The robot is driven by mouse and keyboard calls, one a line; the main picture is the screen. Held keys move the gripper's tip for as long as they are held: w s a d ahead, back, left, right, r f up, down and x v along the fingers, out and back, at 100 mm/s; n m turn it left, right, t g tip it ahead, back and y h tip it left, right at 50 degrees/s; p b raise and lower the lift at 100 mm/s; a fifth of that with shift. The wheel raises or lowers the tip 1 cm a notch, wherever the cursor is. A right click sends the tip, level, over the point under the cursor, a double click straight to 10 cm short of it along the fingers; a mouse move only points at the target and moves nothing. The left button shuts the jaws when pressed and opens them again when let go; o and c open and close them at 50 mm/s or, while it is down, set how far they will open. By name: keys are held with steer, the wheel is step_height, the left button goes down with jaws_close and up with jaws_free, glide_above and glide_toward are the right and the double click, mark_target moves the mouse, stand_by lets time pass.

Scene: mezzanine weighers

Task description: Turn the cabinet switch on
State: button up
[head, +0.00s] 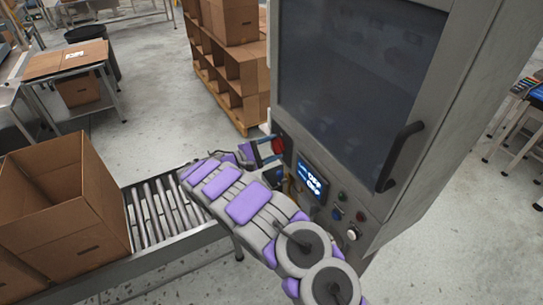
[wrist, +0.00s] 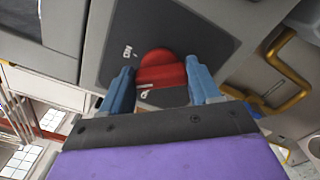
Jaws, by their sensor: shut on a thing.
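The cabinet (head: 425,135) is a tall grey unit with a dark glass door. Its red switch (head: 278,145) is a rotary knob on a dark plate at the left end of the cabinet's lower front. In the wrist view the red switch (wrist: 162,68) sits between the two blue fingers of my gripper (wrist: 161,76), one finger on each side. My gripper (head: 271,149) is shut on the switch. White markings show on the dark plate and at the knob, too small to read. The fingers partly hide the knob's sides.
A lit display (head: 311,179) and several small buttons sit right of the switch, beside my arm. A yellow bar (wrist: 288,70) is close on the right in the wrist view. A roller conveyor (head: 160,212) with an open carton (head: 60,205) runs below left.

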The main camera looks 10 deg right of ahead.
steer(key=m+b, duration=0.2)
steer(key=b, duration=0.1)
steer(key=m+b, duration=0.3)
steer(key=shift+f+b, duration=0.4)
steer(key=m+b, duration=0.2)
steer(key=shift+r+b, duration=0.1)
steer(key=shift+b, duration=0.2)
steer(key=shift+s+m, duration=0.1)
steer(key=shift+m, duration=0.2)
steer(key=o, duration=0.8)
steer(key=shift+a, duration=0.1)
steer(key=shift+o, duration=1.3)
steer(key=shift+r, duration=0.1)
steer(key=p+v, duration=0.3)
steer(key=v, duration=1.4)
steer(key=shift+a, duration=0.3)
